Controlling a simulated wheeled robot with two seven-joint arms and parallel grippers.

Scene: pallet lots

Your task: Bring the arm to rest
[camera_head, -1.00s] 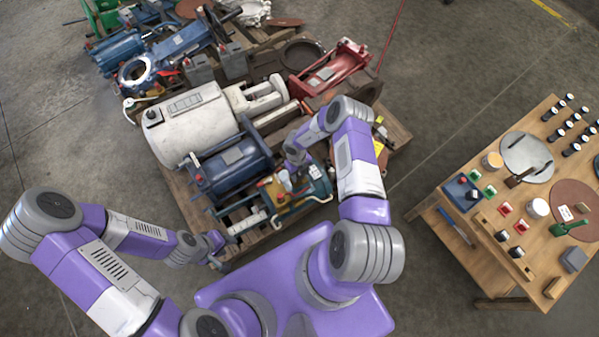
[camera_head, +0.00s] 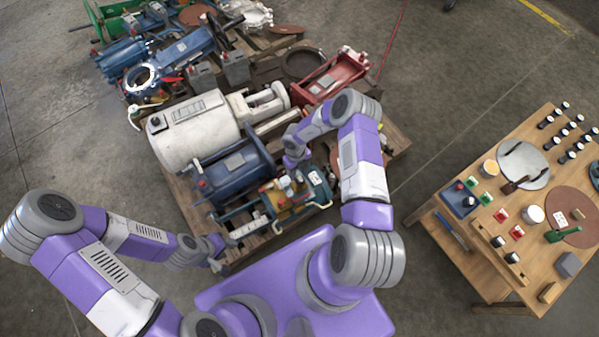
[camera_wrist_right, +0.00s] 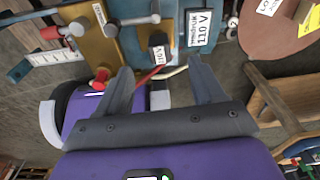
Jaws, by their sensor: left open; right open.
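My right arm (camera_head: 361,170) reaches out over the pallet and bends back, with its right gripper (camera_head: 291,172) just above the small teal and yellow unit (camera_head: 318,186). In the right wrist view my right gripper (camera_wrist_right: 164,82) is open, its two dark fingers apart with nothing held between them. The teal and yellow unit (camera_wrist_right: 178,30), with a "110 V" label, lies beyond the fingertips. My left arm (camera_head: 140,238) comes in from the left. Its left gripper (camera_head: 218,256) is low by the pallet's near-left edge, and its fingers are small in the picture.
The wooden pallet (camera_head: 187,213) carries a white cylinder (camera_head: 195,130), a blue motor (camera_head: 236,170) and a red frame (camera_head: 332,75). A wooden table (camera_head: 470,262) with small parts stands at the right. Bare floor (camera_head: 440,120) lies between them.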

